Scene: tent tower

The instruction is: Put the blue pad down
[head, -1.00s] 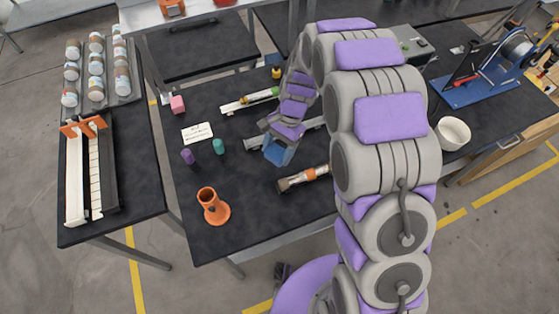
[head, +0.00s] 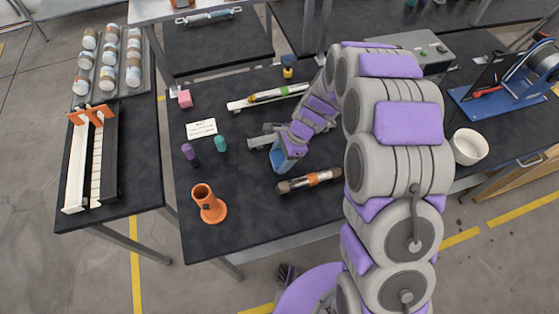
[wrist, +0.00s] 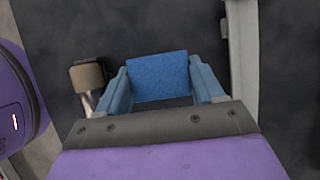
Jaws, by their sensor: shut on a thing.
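The blue pad (wrist: 158,76) shows in the wrist view as a textured blue block. It sits between the two blue fingers of my gripper (wrist: 161,84), which is shut on it. In the head view my gripper (head: 284,160) is low over the middle of the black table (head: 245,205). There the pad blends with the blue fingers, and I cannot tell whether it touches the tabletop.
An orange holder (head: 208,204), teal bottle (head: 220,144), purple bottle (head: 189,152) and white card (head: 201,128) stand or lie to the left.

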